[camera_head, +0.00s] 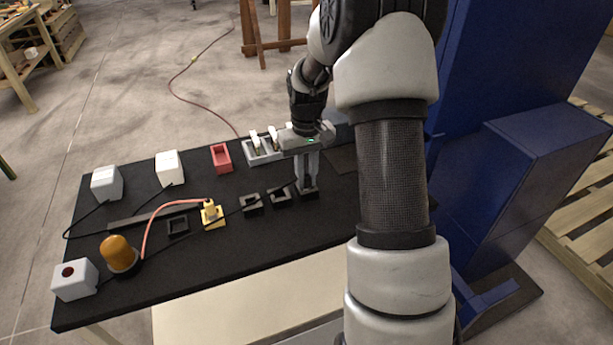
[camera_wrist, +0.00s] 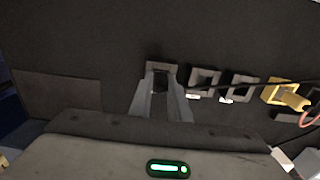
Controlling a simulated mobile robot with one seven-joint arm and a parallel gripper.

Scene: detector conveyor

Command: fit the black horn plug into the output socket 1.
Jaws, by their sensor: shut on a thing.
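My gripper (camera_head: 307,186) is shut, fingers pointing down, at the rightmost black socket frame (camera_head: 315,190) of the row on the dark table. In the wrist view the fingertips (camera_wrist: 161,88) are at the near edge of that socket frame (camera_wrist: 160,67). The black horn plug is between the fingers and mostly hidden; a black cable (camera_wrist: 262,85) runs to it from the right. I cannot tell whether the plug is in the socket or just above it. Two more black socket frames (camera_wrist: 204,78) (camera_wrist: 240,85) stand beside it. Which one is output socket 1 cannot be read.
A yellow socket with a yellow plug (camera_head: 212,213) and orange cable stands left of the black sockets. An empty black frame (camera_head: 178,226), amber beacon (camera_head: 119,252), white boxes (camera_head: 107,182), red tray (camera_head: 221,158) and grey holder (camera_head: 262,155) are on the table. A blue cabinet (camera_head: 540,150) stands right.

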